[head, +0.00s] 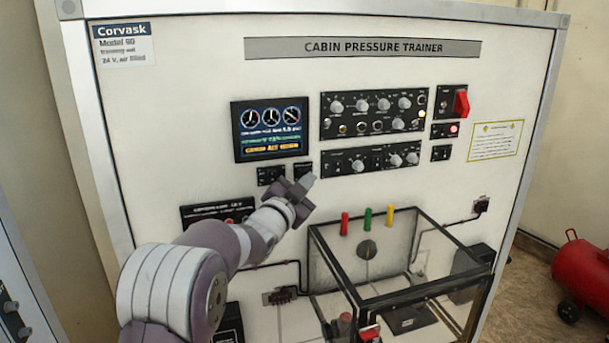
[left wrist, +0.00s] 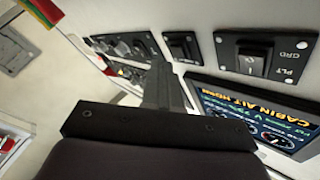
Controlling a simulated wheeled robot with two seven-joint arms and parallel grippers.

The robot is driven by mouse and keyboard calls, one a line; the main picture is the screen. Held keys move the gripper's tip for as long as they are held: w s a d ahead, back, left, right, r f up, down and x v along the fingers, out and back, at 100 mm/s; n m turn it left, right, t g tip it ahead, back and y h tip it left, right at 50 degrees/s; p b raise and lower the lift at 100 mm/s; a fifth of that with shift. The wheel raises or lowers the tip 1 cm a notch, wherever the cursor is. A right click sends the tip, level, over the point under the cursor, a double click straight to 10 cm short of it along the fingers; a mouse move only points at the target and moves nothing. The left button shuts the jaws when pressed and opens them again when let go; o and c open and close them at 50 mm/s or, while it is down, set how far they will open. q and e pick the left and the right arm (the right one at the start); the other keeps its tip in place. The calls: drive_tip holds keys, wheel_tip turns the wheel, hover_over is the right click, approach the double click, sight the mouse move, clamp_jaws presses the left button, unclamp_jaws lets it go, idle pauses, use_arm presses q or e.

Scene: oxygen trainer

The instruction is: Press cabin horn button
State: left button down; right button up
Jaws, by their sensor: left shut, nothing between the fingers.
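A small black panel (head: 303,169), which I take to be the horn button's, sits just below the display screen (head: 268,128). In the left wrist view a small black panel with a dark button or switch (left wrist: 183,46) shows just beyond the fingers; its label is unreadable. My left gripper (head: 306,182) is shut and empty, in front of the lower part of this panel and partly covering it. The shut fingers also show in the left wrist view (left wrist: 161,72), beside the small panel. I cannot tell whether they touch it. My right gripper is in neither view.
A switch plate marked PLT GRD (left wrist: 252,57) is beside the small panel; it also shows in the head view (head: 270,175). A knob panel (head: 370,157) is close to the fingers' right. A clear box with a dark frame (head: 395,297) stands below right.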

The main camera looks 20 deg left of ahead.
use_arm(q)
drive_tip(key=shift+w+a, duration=0.25)
drive_tip(key=shift+w, duration=0.1)
drive_tip(key=shift+w+a+r, duration=0.1)
drive_tip(key=shift+w+a, duration=0.1)
drive_tip(key=shift+w, duration=0.1)
idle(0.9)
idle(0.3)
drive_tip(key=shift+s+d+b, duration=0.45)
drive_tip(key=shift+s+b, duration=0.15)
drive_tip(key=shift+b, duration=0.3)
drive_tip(key=shift+f, duration=0.2)
drive_tip(key=s+d+b, duration=0.1)
drive_tip(key=s+b, duration=0.1)
drive_tip(key=s+d+b, duration=0.1)
drive_tip(key=s+b, duration=0.1)
drive_tip(key=shift+d, duration=0.35)
